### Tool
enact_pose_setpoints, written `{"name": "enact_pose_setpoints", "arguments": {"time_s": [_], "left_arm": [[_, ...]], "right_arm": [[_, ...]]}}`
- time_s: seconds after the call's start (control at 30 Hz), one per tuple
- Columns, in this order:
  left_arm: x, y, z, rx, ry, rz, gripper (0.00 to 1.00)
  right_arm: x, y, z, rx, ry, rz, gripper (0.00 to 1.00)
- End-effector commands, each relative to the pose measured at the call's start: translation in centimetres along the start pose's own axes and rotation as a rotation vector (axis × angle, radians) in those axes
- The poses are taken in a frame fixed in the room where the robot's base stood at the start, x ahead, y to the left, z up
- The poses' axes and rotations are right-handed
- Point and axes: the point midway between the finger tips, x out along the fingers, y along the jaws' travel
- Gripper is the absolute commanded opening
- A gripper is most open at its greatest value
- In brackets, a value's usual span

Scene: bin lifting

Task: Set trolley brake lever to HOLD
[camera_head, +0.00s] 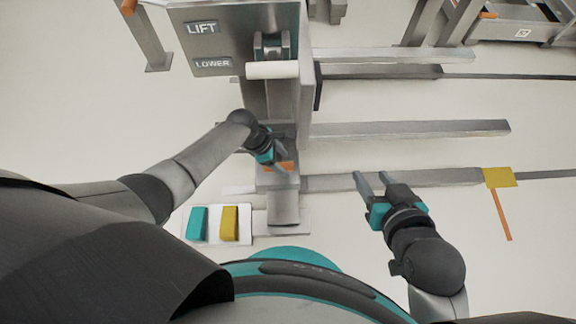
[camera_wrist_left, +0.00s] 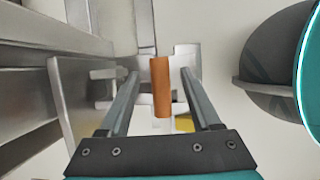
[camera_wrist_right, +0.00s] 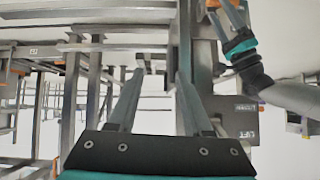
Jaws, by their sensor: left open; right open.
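The trolley (camera_head: 285,115) stands ahead of me, with a panel marked LIFT and LOWER at its upper left. A small orange-handled lever (camera_head: 287,166), seemingly the brake lever, sits low on its column. My left gripper (camera_head: 281,172) is open at this lever. In the left wrist view, the orange handle (camera_wrist_left: 161,90) stands between the two open fingers, with gaps at both sides. My right gripper (camera_head: 371,176) is open and empty, right of the column near the lower rail. No HOLD marking is readable in any view.
A white plate (camera_head: 248,237) with a teal block (camera_head: 197,222) and a yellow block (camera_head: 230,222) lies left of the column foot. Grey rails (camera_head: 410,130) extend right. A yellow pad (camera_head: 498,177) is on the lower rail.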

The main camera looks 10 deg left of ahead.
Motion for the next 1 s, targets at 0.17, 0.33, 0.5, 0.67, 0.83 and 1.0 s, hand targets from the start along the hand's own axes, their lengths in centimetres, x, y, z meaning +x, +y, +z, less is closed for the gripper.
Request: {"name": "enact_pose_setpoints", "arguments": {"time_s": [0.17, 0.33, 0.5, 0.67, 0.83, 1.0], "left_arm": [[0.8, 0.0, 0.0, -0.001, -0.001, 0.001, 0.64], [1.5, 0.0, 0.0, 0.0, -0.002, 0.001, 0.64], [2.1, 0.0, 0.0, 0.0, -0.001, 0.0, 0.64], [2.8, 0.0, 0.0, 0.0, -0.001, -0.001, 0.64], [3.4, 0.0, 0.0, 0.0, -0.001, 0.0, 0.64], [3.9, 0.1, 0.0, 0.0, -0.001, 0.001, 0.64]], "right_arm": [[0.6, -1.0, -0.4, 0.008, 0.094, -0.028, 0.5], [0.8, -1.9, -1.0, 0.018, 0.186, -0.052, 0.5], [0.8, -2.8, -1.6, 0.031, 0.277, -0.075, 0.5], [0.6, -3.5, -2.0, 0.048, 0.363, -0.096, 0.5], [0.2, -4.2, -2.4, 0.068, 0.454, -0.116, 0.5], [-0.3, -4.8, -2.7, 0.086, 0.534, -0.132, 0.5]]}}
